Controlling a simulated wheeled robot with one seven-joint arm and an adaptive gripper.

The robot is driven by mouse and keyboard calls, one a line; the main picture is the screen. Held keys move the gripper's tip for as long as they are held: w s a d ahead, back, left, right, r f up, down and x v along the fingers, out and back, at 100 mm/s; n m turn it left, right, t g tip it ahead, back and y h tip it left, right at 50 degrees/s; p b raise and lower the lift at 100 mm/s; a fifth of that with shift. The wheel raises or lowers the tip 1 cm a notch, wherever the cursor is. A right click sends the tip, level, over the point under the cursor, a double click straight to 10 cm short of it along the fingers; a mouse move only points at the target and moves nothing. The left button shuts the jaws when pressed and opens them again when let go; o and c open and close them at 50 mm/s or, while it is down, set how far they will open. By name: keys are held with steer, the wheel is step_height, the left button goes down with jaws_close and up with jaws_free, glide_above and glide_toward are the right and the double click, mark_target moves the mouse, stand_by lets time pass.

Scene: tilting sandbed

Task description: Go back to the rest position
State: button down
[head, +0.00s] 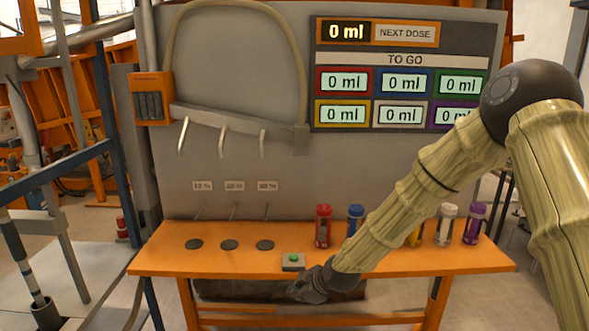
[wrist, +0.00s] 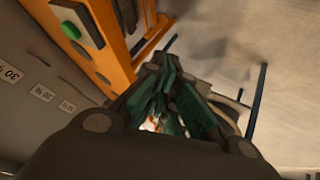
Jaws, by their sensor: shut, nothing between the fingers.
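My gripper (head: 308,287) hangs just in front of the orange table's front edge, below and slightly right of the grey box with a green button (head: 293,261). In the wrist view my gripper (wrist: 165,100) shows dark green fingers drawn together, with nothing held between them. The button box also shows at the upper left of the wrist view (wrist: 78,24), apart from the fingers. My arm reaches in from the right and crosses in front of the table's right half.
On the orange table (head: 160,262) stand red (head: 323,226), blue (head: 355,220), yellow (head: 415,236), white (head: 446,224) and purple (head: 474,223) capped containers; my arm covers part of this row. Three dark discs (head: 229,245) lie at left below spouts. A display panel (head: 409,75) reads 0 ml throughout.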

steer(key=s+d+f+m+g+h, duration=0.15)
steer(key=s+d+f+m, duration=0.3)
steer(key=s+f, duration=0.7)
steer(key=s+d+f+m+g+h, duration=0.15)
steer(key=s+d+f+m, duration=0.35)
steer(key=s+f, duration=0.65)
steer(key=s+d+f+m+g, duration=0.1)
steer(key=s+d, duration=0.3)
steer(key=s, duration=0.4)
steer(key=s+d+f+m+g+h, duration=0.1)
steer(key=s+d+f+m, duration=0.2)
steer(key=s, duration=0.4)
steer(key=s+d+f+m+g+h, duration=0.1)
steer(key=s+d+f+m, duration=0.1)
steer(key=s+d, duration=0.3)
steer(key=s, duration=0.3)
steer(key=shift+s+d+b, duration=0.15)
steer(key=shift+s+b, duration=0.2)
steer(key=shift+b, duration=0.05)
